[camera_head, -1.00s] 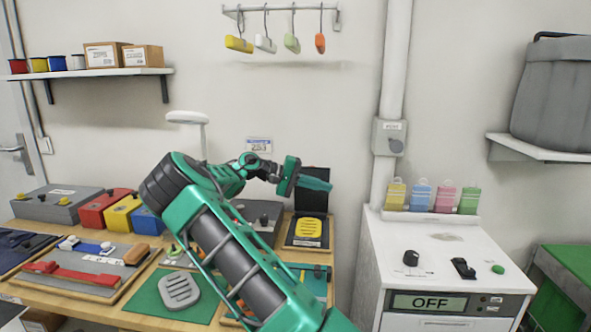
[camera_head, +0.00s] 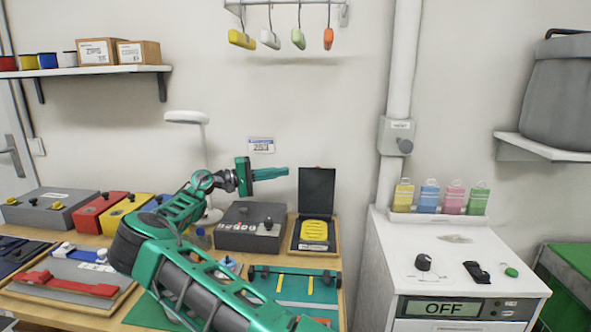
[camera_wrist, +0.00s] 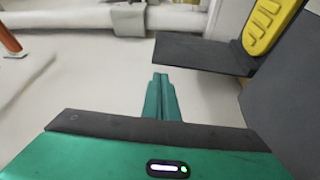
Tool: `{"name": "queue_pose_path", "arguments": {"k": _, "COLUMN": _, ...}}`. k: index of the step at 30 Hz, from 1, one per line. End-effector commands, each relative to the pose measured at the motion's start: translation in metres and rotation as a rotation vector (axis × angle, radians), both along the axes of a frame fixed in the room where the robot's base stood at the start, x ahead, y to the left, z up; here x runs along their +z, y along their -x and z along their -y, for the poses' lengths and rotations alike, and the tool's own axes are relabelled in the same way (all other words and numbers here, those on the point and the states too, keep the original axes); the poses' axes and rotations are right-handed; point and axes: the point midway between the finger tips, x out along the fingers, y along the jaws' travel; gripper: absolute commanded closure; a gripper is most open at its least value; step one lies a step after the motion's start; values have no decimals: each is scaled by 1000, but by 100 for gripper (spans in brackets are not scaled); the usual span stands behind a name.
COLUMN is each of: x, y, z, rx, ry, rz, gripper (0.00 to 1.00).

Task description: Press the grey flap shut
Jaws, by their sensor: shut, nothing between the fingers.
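The grey flap (camera_head: 316,188) is a very dark panel standing upright, open, at the back of a small dark case holding a yellow ribbed pad (camera_head: 316,232). In the wrist view the flap (camera_wrist: 200,52) stands ahead and to the right of my fingers, beside the yellow pad (camera_wrist: 268,25). My gripper (camera_head: 287,172) is shut and empty, with its green fingers pointing right. It is at the height of the flap's upper part, left of its edge, with a small gap in the head view. The shut fingers (camera_wrist: 160,80) also show in the wrist view.
A dark grey box (camera_head: 250,228) with knobs stands left of the case, below my gripper. A green board (camera_head: 290,287) lies in front. A white lamp (camera_head: 187,117) stands behind my arm. A white cabinet (camera_head: 385,265) is to the right. Space above the case is clear.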

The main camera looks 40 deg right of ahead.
Motion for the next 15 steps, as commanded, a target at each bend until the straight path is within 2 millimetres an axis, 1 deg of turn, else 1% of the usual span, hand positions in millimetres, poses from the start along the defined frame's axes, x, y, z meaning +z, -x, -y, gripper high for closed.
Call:
{"name": "queue_pose_path", "arguments": {"k": 5, "x": 1, "y": 4, "z": 6, "rx": -3, "ry": -1, "rz": 1, "gripper": 100}}
{"name": "queue_pose_path", "arguments": {"k": 8, "x": 1, "y": 7, "z": 13, "rx": -1, "ry": -2, "rz": 1, "gripper": 100}}
{"name": "queue_pose_path", "arguments": {"k": 11, "x": 2, "y": 13, "z": 23, "rx": 3, "ry": -1, "rz": 2, "gripper": 100}}
{"name": "queue_pose_path", "arguments": {"k": 15, "x": 3, "y": 23, "z": 43, "rx": 6, "ry": -2, "rz": 2, "gripper": 100}}
